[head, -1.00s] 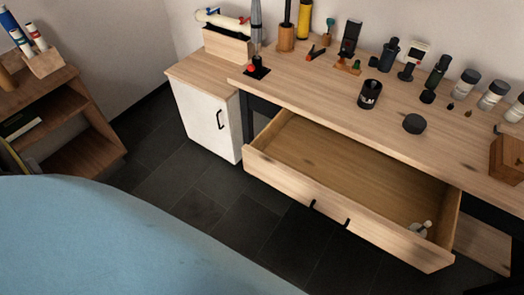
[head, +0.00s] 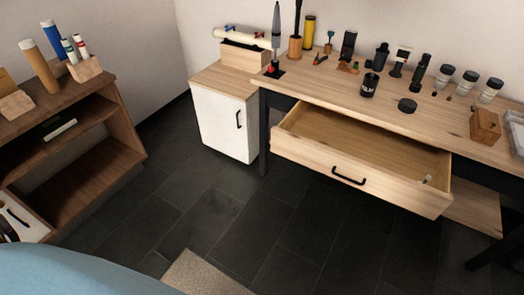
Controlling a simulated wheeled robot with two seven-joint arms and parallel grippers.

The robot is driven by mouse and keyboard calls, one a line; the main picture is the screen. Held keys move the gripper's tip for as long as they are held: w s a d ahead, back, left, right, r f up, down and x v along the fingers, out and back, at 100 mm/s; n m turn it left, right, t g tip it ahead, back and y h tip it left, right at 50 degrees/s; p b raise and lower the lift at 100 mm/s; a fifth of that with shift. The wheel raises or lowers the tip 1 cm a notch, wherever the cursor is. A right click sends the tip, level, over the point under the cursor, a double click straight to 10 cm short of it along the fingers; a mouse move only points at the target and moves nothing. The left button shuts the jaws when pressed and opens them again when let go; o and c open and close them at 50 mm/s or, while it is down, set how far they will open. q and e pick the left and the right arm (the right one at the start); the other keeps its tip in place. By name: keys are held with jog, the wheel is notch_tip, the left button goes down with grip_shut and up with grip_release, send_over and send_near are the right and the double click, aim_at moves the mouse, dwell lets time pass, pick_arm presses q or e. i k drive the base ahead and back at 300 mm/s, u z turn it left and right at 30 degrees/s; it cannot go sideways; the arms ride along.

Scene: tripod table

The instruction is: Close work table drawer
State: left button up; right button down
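The work table (head: 440,117) has a light wood top and dark legs. Its wide wooden drawer (head: 300,150) stands pulled out toward me, with a dark bar handle (head: 348,176) on its front. The rest of the drawer that shows is empty. Neither of my grippers is in the head view.
A white cabinet (head: 222,122) stands left of the table. A brown shelf unit (head: 80,110) is at the left. Bottles, jars and tools stand on the tabletop. Dark tiled floor (head: 240,215) is clear before the drawer; a beige mat (head: 200,275) lies nearer. A blue surface (head: 60,275) fills the lower left.

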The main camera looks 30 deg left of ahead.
aim_at(388, 165)
jog(key=u, duration=0.85)
jog(key=i, duration=1)
jog(key=u, duration=0.05)
